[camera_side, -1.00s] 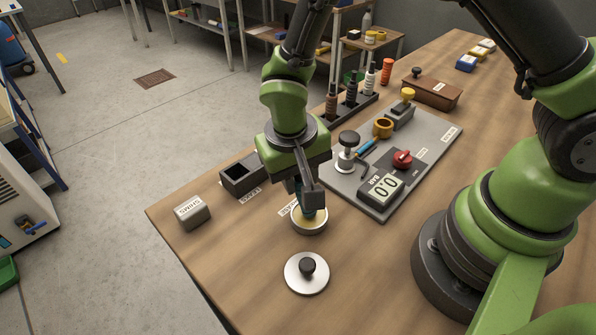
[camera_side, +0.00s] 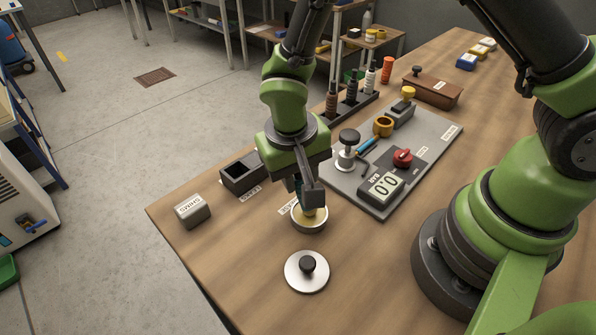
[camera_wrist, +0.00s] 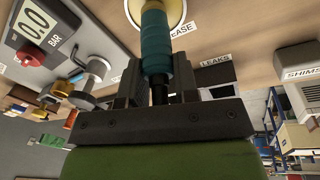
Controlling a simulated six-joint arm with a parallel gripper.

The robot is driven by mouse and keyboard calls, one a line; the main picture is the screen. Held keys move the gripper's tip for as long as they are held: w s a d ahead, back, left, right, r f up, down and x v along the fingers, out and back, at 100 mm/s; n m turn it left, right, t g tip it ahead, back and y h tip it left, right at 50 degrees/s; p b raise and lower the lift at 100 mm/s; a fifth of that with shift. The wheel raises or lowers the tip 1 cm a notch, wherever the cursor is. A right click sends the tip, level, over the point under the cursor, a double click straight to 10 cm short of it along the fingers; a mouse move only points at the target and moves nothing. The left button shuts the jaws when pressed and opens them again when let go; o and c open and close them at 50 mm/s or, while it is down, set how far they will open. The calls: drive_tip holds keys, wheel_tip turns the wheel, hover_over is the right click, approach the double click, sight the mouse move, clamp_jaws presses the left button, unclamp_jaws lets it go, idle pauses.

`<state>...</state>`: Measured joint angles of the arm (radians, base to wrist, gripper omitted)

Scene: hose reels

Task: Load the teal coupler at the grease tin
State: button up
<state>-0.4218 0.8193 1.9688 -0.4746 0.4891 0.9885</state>
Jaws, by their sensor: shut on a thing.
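My gripper (camera_side: 312,203) is shut on the teal coupler (camera_wrist: 156,45) and points down over the grease tin (camera_side: 309,229). In the wrist view the coupler stands out from between the fingers, its far end in front of the tin (camera_wrist: 177,14). In the side view the fingers hide most of the coupler. A yellowish tip shows below them, over the tin's opening. The tin is open, round and shallow, with pale yellow grease inside. I cannot tell whether the tip touches the grease.
A silver lid with a black knob (camera_side: 306,274) lies in front of the tin. The leaks box (camera_side: 241,174) and the shims block (camera_side: 192,211) stand to the left. A grey test panel (camera_side: 377,207) with gauge and red knob lies to the right.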

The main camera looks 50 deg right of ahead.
drive_tip(key=shift+r, duration=3.5)
